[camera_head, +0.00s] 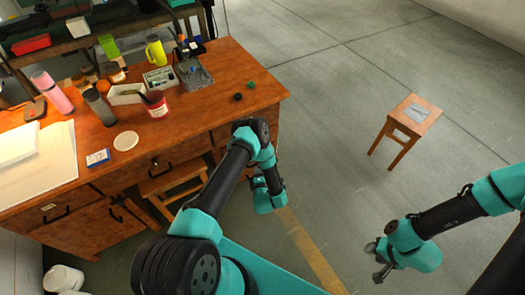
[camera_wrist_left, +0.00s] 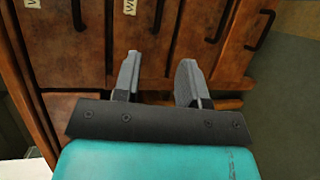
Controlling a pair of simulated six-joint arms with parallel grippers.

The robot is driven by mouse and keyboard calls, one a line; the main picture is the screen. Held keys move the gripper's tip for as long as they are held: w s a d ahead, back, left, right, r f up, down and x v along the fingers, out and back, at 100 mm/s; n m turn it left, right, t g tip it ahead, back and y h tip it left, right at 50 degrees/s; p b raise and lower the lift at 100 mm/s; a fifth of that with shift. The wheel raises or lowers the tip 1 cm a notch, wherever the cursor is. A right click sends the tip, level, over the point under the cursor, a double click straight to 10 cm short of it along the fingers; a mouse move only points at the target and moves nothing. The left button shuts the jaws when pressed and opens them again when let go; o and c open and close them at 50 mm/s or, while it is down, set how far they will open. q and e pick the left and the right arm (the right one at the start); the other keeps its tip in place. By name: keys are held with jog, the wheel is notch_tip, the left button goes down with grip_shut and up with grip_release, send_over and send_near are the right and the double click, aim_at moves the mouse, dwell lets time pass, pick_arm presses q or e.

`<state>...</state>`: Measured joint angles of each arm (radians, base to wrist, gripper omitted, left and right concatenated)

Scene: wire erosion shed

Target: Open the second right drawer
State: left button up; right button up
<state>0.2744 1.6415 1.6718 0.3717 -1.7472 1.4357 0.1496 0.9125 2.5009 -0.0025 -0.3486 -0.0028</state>
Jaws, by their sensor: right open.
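The wooden desk (camera_head: 222,75) stands at the left in the head view. Its right-hand drawers (camera_head: 222,132) are mostly hidden behind my left arm. In the left wrist view several brown drawer fronts show turned sideways, all looking flush. They carry dark bar handles, among them one at the left (camera_wrist_left: 78,15), a second (camera_wrist_left: 157,16) and a third (camera_wrist_left: 218,24). My left gripper (camera_wrist_left: 158,80) is open and empty, its fingers pointing at the fronts, apart from the handles. Its fingers are hidden in the head view. My right gripper (camera_head: 376,262) is open and empty over the floor.
The desk top holds a yellow mug (camera_head: 156,51), a red-and-white tin (camera_head: 156,104), a pink bottle (camera_head: 55,95) and other small items. A wooden stool (camera_head: 408,120) stands on the floor at the right. The floor between desk and stool is clear.

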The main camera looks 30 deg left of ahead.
pick_arm(q)
jog(key=x, duration=1.7)
jog(key=shift+w+a, duration=0.15)
jog(key=shift+a, duration=0.05)
grip_shut()
